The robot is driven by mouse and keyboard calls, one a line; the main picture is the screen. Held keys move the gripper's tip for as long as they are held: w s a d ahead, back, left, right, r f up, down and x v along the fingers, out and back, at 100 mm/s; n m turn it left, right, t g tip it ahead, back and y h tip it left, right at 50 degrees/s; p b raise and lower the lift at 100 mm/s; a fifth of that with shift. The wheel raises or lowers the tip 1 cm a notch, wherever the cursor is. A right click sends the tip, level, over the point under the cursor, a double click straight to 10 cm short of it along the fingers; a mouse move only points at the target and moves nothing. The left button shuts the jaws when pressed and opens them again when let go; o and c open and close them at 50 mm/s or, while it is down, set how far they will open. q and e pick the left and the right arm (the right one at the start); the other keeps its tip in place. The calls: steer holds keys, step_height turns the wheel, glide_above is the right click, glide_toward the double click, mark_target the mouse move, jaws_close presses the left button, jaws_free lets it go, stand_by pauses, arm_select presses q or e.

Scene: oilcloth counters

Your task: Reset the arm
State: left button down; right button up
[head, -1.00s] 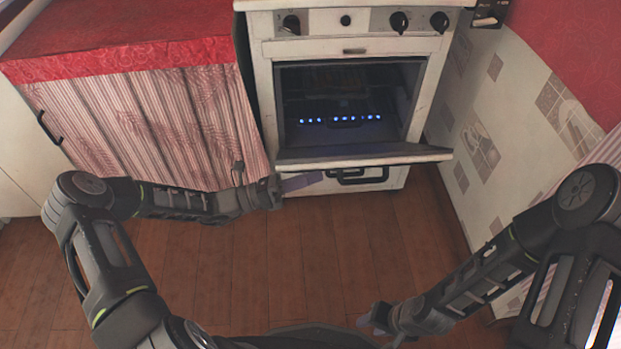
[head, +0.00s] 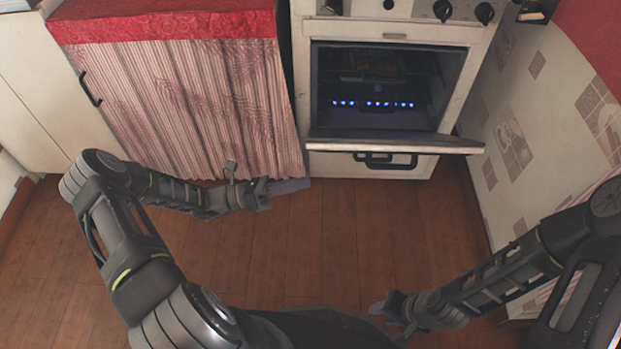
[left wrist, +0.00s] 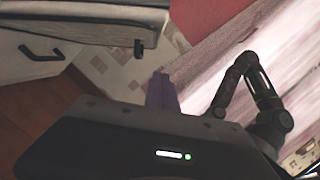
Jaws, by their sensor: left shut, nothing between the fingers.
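My left gripper (head: 290,186) is shut and empty, in front of the curtained counter's lower right corner and left of the oven's lower drawer. Its purple-grey fingers also show in the left wrist view (left wrist: 161,92), closed together. My right gripper (head: 378,308) is low at the bottom right of the head view, over the floor. Its purplish fingertips are small and partly hidden, so I cannot tell whether it is open or shut.
The white oven (head: 302,130) has its door (head: 395,143) dropped open, with blue lights inside. A counter with red oilcloth (head: 165,25) and a striped curtain (head: 185,105) stands left. A tiled wall (head: 545,130) is right. The wooden floor (head: 330,235) between is clear.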

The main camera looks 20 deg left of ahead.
arm_select(q)
steer(key=shift+f, duration=0.1)
stand_by(0.5)
steer(key=s+d+f+m+g+y, duration=0.4)
steer(key=s+f+m+y, duration=0.3)
steer(key=s+f+m, duration=0.3)
steer(key=s+d+f+m+g+y, duration=0.35)
steer(key=s+f+m+y, duration=0.4)
steer(key=f+m, duration=0.4)
steer(key=s+d+r+m+p, duration=0.1)
steer(key=s+d+r+m, duration=0.1)
steer(key=d+r+m, duration=0.4)
step_height(320, 180, up, 24)
steer(key=m+p, duration=0.1)
steer(key=p, duration=2.3)
steer(key=shift+s+r, duration=0.15)
